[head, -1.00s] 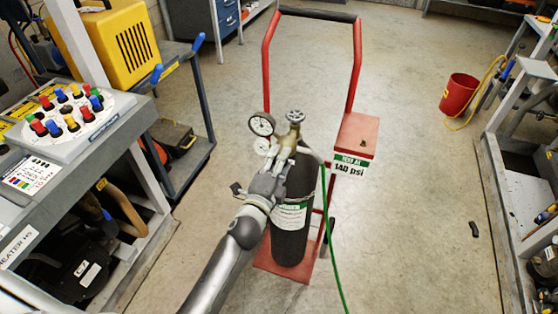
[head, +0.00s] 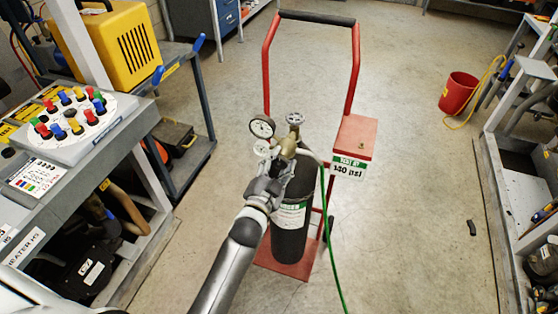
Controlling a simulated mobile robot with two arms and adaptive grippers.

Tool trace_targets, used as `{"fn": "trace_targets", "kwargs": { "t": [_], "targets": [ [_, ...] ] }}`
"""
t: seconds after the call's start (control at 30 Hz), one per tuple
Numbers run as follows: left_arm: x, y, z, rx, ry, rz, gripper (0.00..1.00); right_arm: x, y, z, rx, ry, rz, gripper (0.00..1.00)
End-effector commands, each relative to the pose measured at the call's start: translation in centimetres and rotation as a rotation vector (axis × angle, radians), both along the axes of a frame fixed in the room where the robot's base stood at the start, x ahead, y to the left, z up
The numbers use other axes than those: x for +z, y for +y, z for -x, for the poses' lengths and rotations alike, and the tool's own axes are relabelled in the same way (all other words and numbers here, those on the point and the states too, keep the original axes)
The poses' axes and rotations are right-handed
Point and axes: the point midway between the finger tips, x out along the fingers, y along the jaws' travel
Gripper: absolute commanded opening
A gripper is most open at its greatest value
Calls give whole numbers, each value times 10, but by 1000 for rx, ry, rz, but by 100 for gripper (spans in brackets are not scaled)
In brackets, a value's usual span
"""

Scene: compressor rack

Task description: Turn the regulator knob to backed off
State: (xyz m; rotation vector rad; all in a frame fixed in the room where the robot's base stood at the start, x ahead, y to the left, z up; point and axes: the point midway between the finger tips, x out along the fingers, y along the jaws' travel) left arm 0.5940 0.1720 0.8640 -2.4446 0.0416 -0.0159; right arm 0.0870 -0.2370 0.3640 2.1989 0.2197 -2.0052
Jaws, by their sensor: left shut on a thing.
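A dark gas cylinder (head: 291,238) stands upright on a red hand cart (head: 268,66). A brass regulator (head: 287,147) is at its top, with a large round gauge (head: 262,127) and a smaller gauge (head: 262,148) on its left. A grey valve handwheel (head: 295,118) sits above the regulator. My left gripper (head: 279,165) reaches up from below to the front of the regulator and is shut on the regulator knob. The knob is hidden by the gripper, so its setting cannot be seen. My right gripper is not in view.
A green hose (head: 334,246) runs from the regulator down to the floor. A red box with a "140 psi" sign (head: 348,167) is on the cart's right. A control panel bench (head: 75,140) stands left, a rack (head: 497,190) right. Floor between cart and rack is mostly clear.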

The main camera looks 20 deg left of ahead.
Motion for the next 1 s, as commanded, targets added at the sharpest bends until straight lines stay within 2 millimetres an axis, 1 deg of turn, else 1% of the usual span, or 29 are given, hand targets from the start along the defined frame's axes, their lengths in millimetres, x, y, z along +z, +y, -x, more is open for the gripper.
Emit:
{"fn": "trace_targets", "kwargs": {
  "t": [0.1, 0.3, 0.8, 0.83, 1.0],
  "targets": [
    [-1, 0, 0, 1, 5, 54, 17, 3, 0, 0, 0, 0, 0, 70],
    [-1, 0, 0, 0, 7, 107, 17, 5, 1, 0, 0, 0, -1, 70],
    [-2, 0, 1, 1, 9, 126, 17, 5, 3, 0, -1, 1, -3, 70],
    [-2, 0, 1, 1, 9, 126, 42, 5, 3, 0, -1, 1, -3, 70],
    [-2, 0, 0, 0, 8, 125, 63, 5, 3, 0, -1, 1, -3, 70]
  ]
}}
